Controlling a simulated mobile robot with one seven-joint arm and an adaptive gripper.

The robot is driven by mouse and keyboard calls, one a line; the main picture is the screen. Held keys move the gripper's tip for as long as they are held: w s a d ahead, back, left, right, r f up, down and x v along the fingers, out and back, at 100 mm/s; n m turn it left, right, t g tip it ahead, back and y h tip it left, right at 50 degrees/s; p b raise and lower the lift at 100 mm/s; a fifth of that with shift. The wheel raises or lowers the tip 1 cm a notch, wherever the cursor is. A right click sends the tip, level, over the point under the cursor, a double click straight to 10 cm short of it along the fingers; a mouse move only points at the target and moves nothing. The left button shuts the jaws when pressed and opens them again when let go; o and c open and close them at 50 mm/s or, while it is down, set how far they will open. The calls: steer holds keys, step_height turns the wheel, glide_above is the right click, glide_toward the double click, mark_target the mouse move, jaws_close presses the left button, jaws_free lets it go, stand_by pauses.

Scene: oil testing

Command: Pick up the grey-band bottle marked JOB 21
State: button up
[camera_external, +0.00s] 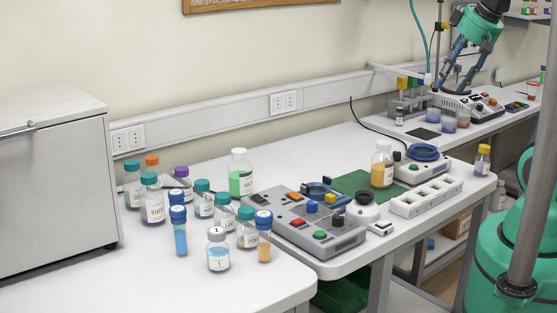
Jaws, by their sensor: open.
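My gripper (454,84) is open at the upper right, pointing down over the far end of the bench, near a rack and some small beakers. No bottle shows between its fingers. The marking JOB 21 cannot be read on any bottle, and I cannot tell which one has a grey band. A grey-capped bottle (218,258) of pale blue liquid stands upright at the front of the left bottle group. White-capped bottles of green (240,183) and orange liquid (382,172) stand farther along the bench.
Several teal-capped bottles (152,207) and blue-capped tubes (179,240) crowd the left bench. A grey button console (318,232), a green mat (352,184) and a white slotted block (426,198) fill the middle. A large grey cabinet (55,190) stands left. The near left bench is clear.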

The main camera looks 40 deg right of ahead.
steer(key=o, duration=0.8)
steer(key=shift+c, duration=0.2)
steer(key=shift+w, duration=0.1)
steer(key=w+d+f+n+g+y+p, duration=0.1)
steer(key=w+f, duration=0.2)
steer(key=w, duration=0.3)
steer(key=w+d+f+n, duration=0.1)
steer(key=w+f+n, duration=0.1)
steer(key=w+f, duration=0.3)
steer(key=w+d+f+n+p, duration=0.1)
steer(key=w+d+f, duration=0.6)
steer(key=w+f, duration=0.3)
step_height(320, 180, down, 2)
steer(key=shift+w+d+f+g+y, duration=0.15)
steer(key=shift+d+g+y, duration=0.15)
steer(key=shift+y, duration=0.1)
